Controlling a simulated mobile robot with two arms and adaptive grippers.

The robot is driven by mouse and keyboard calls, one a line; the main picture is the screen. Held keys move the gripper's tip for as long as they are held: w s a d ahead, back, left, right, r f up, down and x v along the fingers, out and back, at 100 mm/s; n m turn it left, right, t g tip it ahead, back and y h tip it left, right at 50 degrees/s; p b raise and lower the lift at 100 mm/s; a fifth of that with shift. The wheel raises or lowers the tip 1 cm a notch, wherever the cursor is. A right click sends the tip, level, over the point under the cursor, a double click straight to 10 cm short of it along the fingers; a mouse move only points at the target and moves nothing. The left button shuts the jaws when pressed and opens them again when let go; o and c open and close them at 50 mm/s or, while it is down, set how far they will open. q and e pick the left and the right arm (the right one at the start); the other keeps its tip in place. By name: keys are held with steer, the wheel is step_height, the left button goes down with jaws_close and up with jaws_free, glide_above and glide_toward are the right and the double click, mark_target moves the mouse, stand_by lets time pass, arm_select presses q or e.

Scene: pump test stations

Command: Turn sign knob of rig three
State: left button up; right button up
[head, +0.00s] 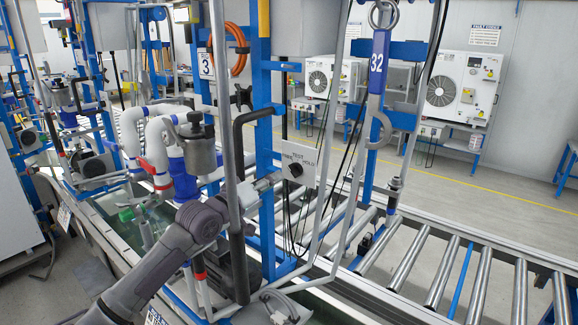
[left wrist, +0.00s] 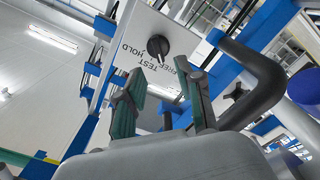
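The sign knob (head: 296,170) is a small black knob on a white sign plate (head: 309,184) hung on the blue frame, with TEST and HOLD legible. In the left wrist view the knob (left wrist: 157,47) is ahead of the fingertips, with the lettering turned nearly upside down. My left gripper (head: 274,181) is just left of the plate in the head view. In the left wrist view its two green-padded fingers (left wrist: 163,92) are apart, with nothing between them. The knob is not touched. My right gripper is not in view.
A "3" sign (head: 206,66) hangs on the frame behind. A bent black pipe (left wrist: 258,85) runs close beside the right finger in the wrist view. White pipes and a grey canister (head: 197,150) stand left of the sign. A roller conveyor (head: 445,270) lies at right.

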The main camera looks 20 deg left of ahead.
mark_target(291, 171)
arm_select(q)
steer(key=p+x, duration=0.1)
steer(key=x, duration=0.5)
steer(key=shift+d+r+p, duration=0.1)
steer(key=shift+r+p, duration=0.05)
steer(key=shift+p, duration=0.15)
steer(key=shift+x, duration=0.85)
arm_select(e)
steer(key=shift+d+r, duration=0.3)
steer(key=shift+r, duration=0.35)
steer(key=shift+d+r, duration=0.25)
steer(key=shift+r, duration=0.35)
arm_select(q)
jaws_close()
